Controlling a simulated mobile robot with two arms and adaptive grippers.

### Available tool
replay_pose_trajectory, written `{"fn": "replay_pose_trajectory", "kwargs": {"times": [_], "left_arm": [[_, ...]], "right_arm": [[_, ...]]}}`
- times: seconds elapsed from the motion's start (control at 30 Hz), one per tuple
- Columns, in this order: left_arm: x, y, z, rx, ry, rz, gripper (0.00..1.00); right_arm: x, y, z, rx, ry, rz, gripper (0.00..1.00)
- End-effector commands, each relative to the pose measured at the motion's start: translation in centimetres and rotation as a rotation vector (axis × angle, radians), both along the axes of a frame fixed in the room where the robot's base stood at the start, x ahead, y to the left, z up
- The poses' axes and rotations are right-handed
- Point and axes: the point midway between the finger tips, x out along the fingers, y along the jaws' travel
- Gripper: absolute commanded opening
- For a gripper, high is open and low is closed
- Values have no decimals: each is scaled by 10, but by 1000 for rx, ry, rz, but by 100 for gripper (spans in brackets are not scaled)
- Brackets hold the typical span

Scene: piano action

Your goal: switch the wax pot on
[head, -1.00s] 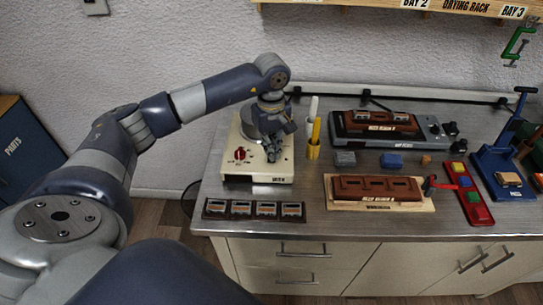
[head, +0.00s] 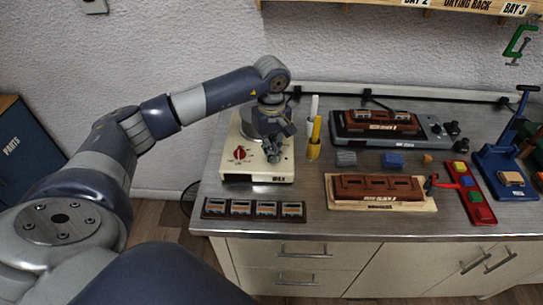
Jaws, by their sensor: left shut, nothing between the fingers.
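The wax pot (head: 232,168) is a cream box at the left end of the metal bench, with a "WAX" label on its front right. A red knob (head: 239,153) sits on its front left. My left gripper (head: 274,157) is shut and empty, pointing down over the front right part of the pot, to the right of the knob. Whether it touches the pot I cannot tell. The arm and gripper hide much of the pot's top. My right gripper is not in view.
A dark strip with several small blocks (head: 254,209) lies in front of the pot. A brown block on a board (head: 376,190) and a grey-blue hot plate (head: 428,128) are further right.

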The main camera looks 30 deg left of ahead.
Motion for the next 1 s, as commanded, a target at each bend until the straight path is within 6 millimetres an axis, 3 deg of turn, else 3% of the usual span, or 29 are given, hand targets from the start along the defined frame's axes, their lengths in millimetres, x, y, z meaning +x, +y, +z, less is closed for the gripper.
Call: {"fn": "replay_pose_trajectory", "kwargs": {"times": [0.7,1.0], "left_arm": [[0,0,-10,1,2,0,0],[0,0,9,1,2,0,0]], "right_arm": [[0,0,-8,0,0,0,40],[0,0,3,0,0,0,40]]}}
